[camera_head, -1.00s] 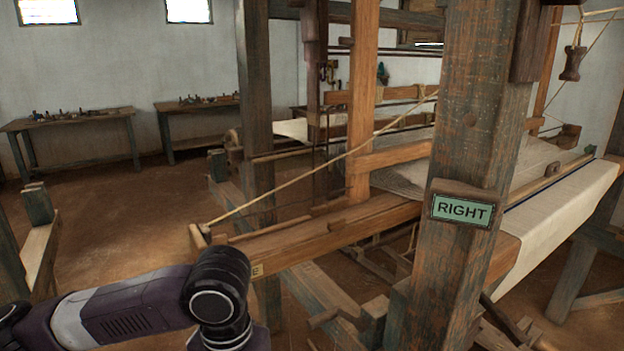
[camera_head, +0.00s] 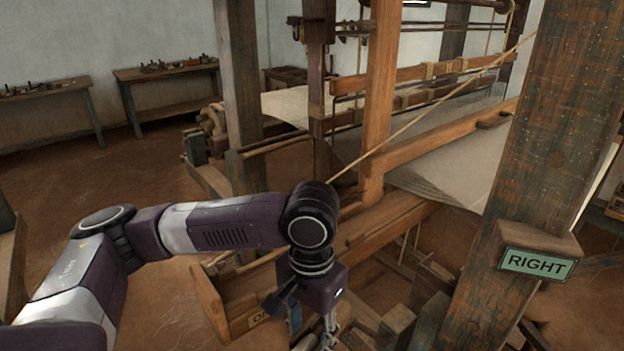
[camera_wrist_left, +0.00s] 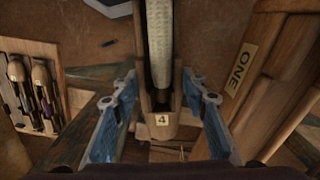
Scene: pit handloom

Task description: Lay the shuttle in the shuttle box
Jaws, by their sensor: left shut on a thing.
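My left arm reaches in from the left in the head view, with its gripper (camera_head: 318,338) at the bottom edge, its tips cut off. In the left wrist view the two blue fingers of my left gripper (camera_wrist_left: 159,82) are shut on a wooden shuttle (camera_wrist_left: 161,118), which holds a pale wound pirn and a "4" tag. Its far end is cut off at the top. A wooden shuttle box (camera_head: 208,300) at the loom's near end is partly hidden by my arm. Wooden boards with a "ONE" plate (camera_wrist_left: 241,69) are right of the shuttle, apart from it. My right gripper is out of view.
A post with a "RIGHT" sign (camera_head: 536,262) stands at the right. A cord (camera_head: 430,112) slants across the loom above my wrist. A rack (camera_wrist_left: 36,62) with several shuttles shows at left in the wrist view. Benches (camera_head: 165,72) stand by the far wall.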

